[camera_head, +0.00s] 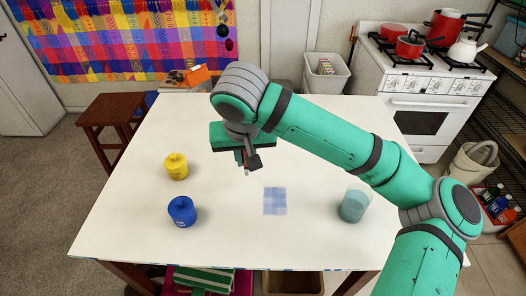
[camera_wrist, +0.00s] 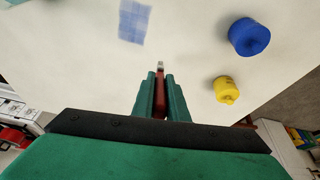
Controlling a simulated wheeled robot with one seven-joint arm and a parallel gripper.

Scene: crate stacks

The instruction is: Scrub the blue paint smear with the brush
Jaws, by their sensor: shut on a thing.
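The blue paint smear (camera_head: 274,200) is a pale, patchy blue square on the white table, right of the middle. It also shows at the top of the wrist view (camera_wrist: 135,21). My gripper (camera_head: 248,163) is above the table, behind and a little left of the smear in the head view. In the wrist view its green fingers (camera_wrist: 160,98) are shut on a thin red brush (camera_wrist: 160,90) with a pale tip. The brush is apart from the smear. Much of the brush is hidden between the fingers.
A blue paint pot (camera_head: 182,213) and a yellow paint pot (camera_head: 176,168) stand on the left of the white table (camera_head: 310,245). A teal cup (camera_head: 355,206) stands right of the smear. The table around the smear is clear. A stool (camera_head: 107,125) is at the left.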

